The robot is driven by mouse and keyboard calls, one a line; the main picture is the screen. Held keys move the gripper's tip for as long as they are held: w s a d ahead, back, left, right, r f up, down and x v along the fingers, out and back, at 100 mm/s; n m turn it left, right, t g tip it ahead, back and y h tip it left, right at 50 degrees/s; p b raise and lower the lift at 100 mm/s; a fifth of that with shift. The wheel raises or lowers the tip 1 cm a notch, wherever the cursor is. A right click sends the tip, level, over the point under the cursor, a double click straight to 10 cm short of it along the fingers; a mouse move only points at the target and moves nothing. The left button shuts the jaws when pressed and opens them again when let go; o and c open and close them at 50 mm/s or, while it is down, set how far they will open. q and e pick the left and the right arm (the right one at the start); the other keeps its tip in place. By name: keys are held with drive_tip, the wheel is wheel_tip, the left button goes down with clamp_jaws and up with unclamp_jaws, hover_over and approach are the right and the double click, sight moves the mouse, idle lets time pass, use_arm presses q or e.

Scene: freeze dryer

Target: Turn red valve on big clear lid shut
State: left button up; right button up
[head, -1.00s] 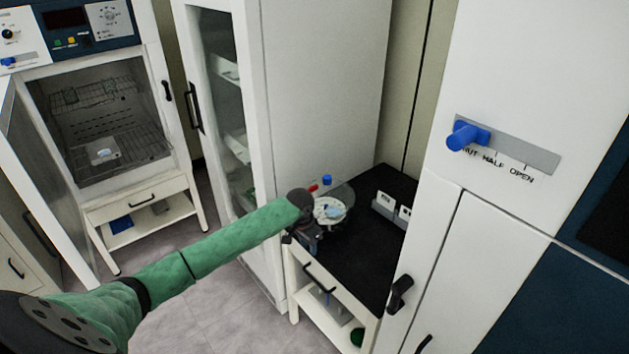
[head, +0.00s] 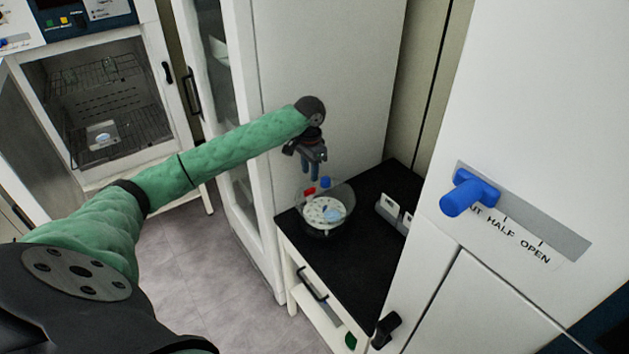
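The big clear lid (head: 345,212) is a transparent dome on the black-topped table at the centre. The red valve (head: 309,191) sits on its left side, beside a blue knob (head: 325,182). A white round plate with a light blue item shows through the lid. My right gripper is out of view.
The black tabletop (head: 335,262) is bare in front of the lid. A white holder (head: 393,212) stands right of the lid. A tall white cabinet rises behind. A white panel with a blue slider (head: 468,193) is near on the right. An open oven stands at left.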

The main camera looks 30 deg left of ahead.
sight(309, 189)
use_arm(q)
wheel_tip(309, 189, down, 6)
drive_tip(key=p, duration=0.3)
drive_tip(key=shift+r, duration=0.1)
drive_tip(key=shift+f, duration=0.35)
drive_tip(key=shift+s+f, duration=0.15)
drive_tip(key=shift+s, duration=0.05)
drive_tip(key=shift+a+f, duration=0.1)
drive_tip(key=shift+w, duration=0.1)
clamp_jaws()
